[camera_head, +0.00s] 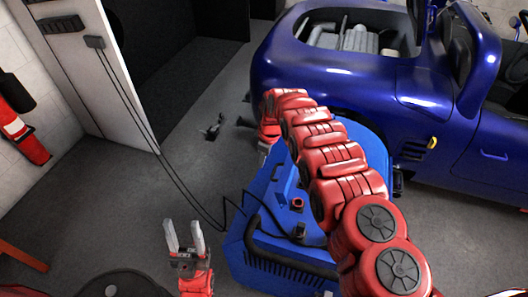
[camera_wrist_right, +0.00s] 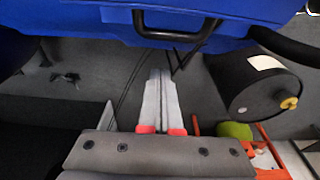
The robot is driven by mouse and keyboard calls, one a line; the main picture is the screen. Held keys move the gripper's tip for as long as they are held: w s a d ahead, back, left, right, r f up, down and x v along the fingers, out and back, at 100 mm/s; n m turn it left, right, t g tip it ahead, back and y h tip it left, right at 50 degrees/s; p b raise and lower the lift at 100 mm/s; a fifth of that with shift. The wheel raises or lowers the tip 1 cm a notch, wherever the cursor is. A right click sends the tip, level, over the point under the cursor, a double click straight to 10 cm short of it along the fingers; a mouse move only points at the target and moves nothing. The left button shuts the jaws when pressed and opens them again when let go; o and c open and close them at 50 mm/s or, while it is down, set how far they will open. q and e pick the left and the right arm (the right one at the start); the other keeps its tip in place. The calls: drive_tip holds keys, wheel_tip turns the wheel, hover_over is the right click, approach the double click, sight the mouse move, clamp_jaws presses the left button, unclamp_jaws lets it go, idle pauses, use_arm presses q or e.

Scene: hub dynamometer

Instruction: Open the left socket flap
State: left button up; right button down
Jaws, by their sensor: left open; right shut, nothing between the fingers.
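A black socket strip (camera_head: 62,25) is on the white wall panel at the upper left of the head view. Its separate flaps are too small to tell apart, and I cannot tell whether any is open. A dark plug (camera_head: 95,42) sits right of it, with two black cables running down. My left gripper (camera_head: 184,237) is open and empty over the floor, far below the strip. My right arm reaches up across the blue machine; its gripper is mostly hidden in the head view. In the right wrist view my right gripper (camera_wrist_right: 159,76) is shut and empty, apart from the strip.
A blue machine (camera_head: 262,205) with a black handle stands in the middle, where the cables end. A blue car (camera_head: 345,75) is behind it. In the right wrist view a black cylinder (camera_wrist_right: 262,84) is at the right. Grey floor (camera_head: 110,215) is clear at the left.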

sight(281, 176)
drive_tip(key=d+p, duration=0.1)
drive_tip(key=d+f+p, duration=0.1)
drive_tip(key=p, duration=0.1)
drive_tip(key=s+p, duration=0.1)
drive_tip(key=shift+d+f+p, duration=0.3)
drive_tip(key=shift+d+f, duration=0.05)
drive_tip(key=shift+d, duration=0.05)
drive_tip(key=shift+s, duration=0.1)
idle(0.3)
drive_tip(key=shift+d, duration=0.1)
